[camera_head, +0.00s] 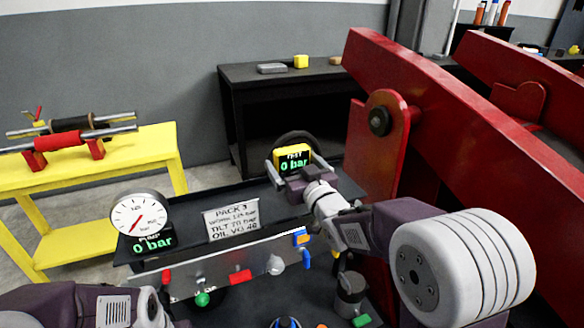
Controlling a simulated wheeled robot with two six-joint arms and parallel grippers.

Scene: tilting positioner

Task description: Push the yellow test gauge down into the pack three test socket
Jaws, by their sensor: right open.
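The yellow test gauge (293,154) is at the far right end of the dark pack top, with a green display reading 0 bar under the word TEST. My right gripper (292,178) is at the near side of the gauge, with its jaws open. Whether the jaws touch the gauge is hard to tell. I cannot make out the pack three test socket; the gauge and gripper may cover that spot. A white PACK 3 card (231,219) stands on the pack. Part of my left arm shows at the bottom left, but its gripper is not in view.
A round dial gauge (139,217) with a 0 bar display stands at the pack's left. A metal panel (215,277) with coloured fittings runs along its front. Red beams (450,110) rise close on the right. A yellow bench (90,175) and a black bench (300,75) stand behind.

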